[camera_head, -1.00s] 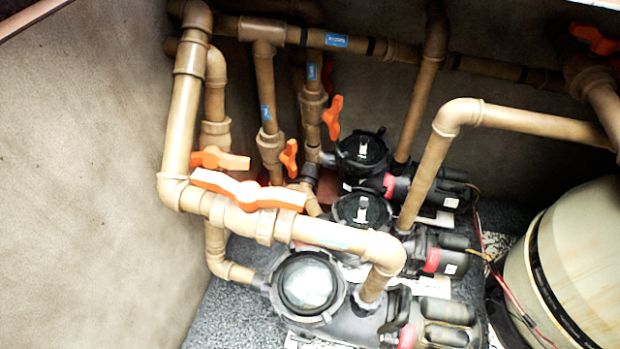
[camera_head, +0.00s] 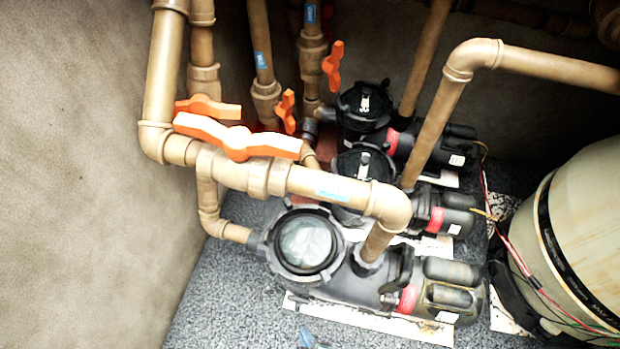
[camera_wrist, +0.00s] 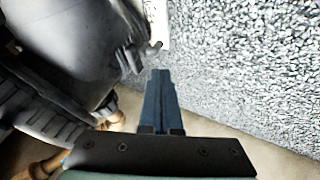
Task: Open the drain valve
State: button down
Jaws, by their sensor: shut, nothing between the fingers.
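Several orange valve handles sit on tan pipes; I cannot tell which is the drain valve. The largest handle (camera_head: 238,138) is at the front, roughly in line with the pipe (camera_head: 335,188) under it. A smaller handle (camera_head: 208,107) is just behind it. Two more, a middle handle (camera_head: 285,110) and a rear handle (camera_head: 333,66), stand steeply upright. My gripper (camera_wrist: 160,73) shows in the wrist view, its blue fingers shut and empty. It points past a dark pump part over speckled gravel, with no valve handle clearly in that view. A small bluish tip at the head view's bottom edge may be my gripper.
Three black pumps, the nearest with a clear round lid (camera_head: 303,245), stand right of the handles. A large beige tank (camera_head: 575,235) fills the right side, with loose wires beside it. A plain wall (camera_head: 70,150) bounds the left. Gravel (camera_head: 225,305) is open at front left.

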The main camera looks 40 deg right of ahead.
aim_at(301, 303)
jog(key=w+d+f+b, duration=0.2)
jog(key=w, duration=0.1)
jog(key=w+d+f+b, duration=0.1)
jog(key=shift+w+d+f+b, duration=0.1)
jog(key=shift+w+d+b, duration=0.2)
jog(key=shift+w+d, duration=0.1)
